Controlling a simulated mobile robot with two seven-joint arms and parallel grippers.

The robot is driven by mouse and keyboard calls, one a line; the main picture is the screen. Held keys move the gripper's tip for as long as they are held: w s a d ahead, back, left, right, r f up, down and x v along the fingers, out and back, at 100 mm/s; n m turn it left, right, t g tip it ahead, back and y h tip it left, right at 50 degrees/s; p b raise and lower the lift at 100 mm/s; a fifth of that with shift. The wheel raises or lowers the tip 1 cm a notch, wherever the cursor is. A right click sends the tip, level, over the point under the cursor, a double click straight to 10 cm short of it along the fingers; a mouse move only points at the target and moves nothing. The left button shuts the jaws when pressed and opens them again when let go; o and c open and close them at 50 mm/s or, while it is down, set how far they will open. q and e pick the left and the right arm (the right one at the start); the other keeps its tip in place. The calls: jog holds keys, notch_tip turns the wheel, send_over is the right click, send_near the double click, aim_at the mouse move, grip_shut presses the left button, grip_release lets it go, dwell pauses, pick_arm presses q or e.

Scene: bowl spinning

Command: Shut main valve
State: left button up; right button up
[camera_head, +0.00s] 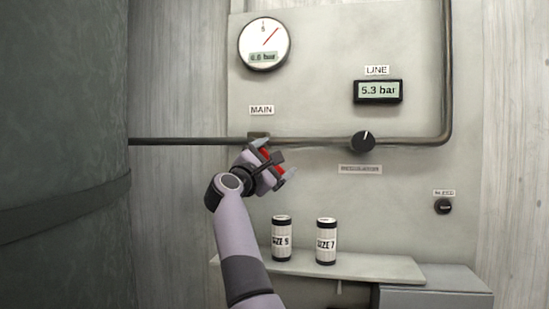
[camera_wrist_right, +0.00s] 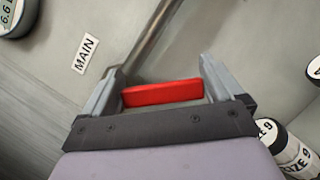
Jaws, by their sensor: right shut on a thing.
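The main valve has a red lever handle (camera_wrist_right: 162,93) on the pipe under the MAIN label (camera_head: 261,110). In the head view only bits of the red handle (camera_head: 265,153) show past my gripper. My right gripper (camera_head: 272,160) is at the handle, shut on it. In the right wrist view the red handle lies between the two grey fingers of my right gripper (camera_wrist_right: 160,92). The valve body (camera_head: 258,135) is partly hidden behind the gripper. In the wrist view the handle lies across the pipe's line in the picture. My left gripper is not in view.
A round gauge (camera_head: 264,43) hangs above MAIN. The LINE display (camera_head: 378,91) reads 5.3 bar. A black regulator knob (camera_head: 362,141) and a bleed knob (camera_head: 443,206) are to the right. Two cans (camera_head: 281,238) (camera_head: 326,241) stand on a shelf (camera_head: 375,268) below. A large dark tank (camera_head: 62,150) stands left.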

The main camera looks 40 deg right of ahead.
jog(key=shift+w+a+f+m+g+p, duration=0.2)
jog(key=shift+m+g+p, duration=0.05)
jog(key=shift+m, duration=0.3)
jog(key=shift+w+a+f+m+g+p, duration=0.15)
jog(key=shift+m+g+p, duration=0.1)
jog(key=shift+m, duration=0.3)
jog(key=m+p, duration=0.1)
jog(key=w+m+g+p, duration=0.1)
jog(key=m, duration=0.1)
jog(key=shift+a+f+y, duration=0.3)
jog(key=shift+a+f, duration=0.1)
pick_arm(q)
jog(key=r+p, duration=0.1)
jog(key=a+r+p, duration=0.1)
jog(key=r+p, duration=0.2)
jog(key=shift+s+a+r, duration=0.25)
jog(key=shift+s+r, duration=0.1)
pick_arm(e)
jog(key=m, duration=0.1)
jog(key=w+a+m+y, duration=0.1)
jog(key=f+m+g, duration=0.1)
jog(key=m, duration=0.1)
jog(key=shift+w+a+f, duration=0.1)
jog(key=shift+w+a, duration=0.15)
jog(key=shift+w, duration=0.1)
jog(key=shift+y, duration=0.3)
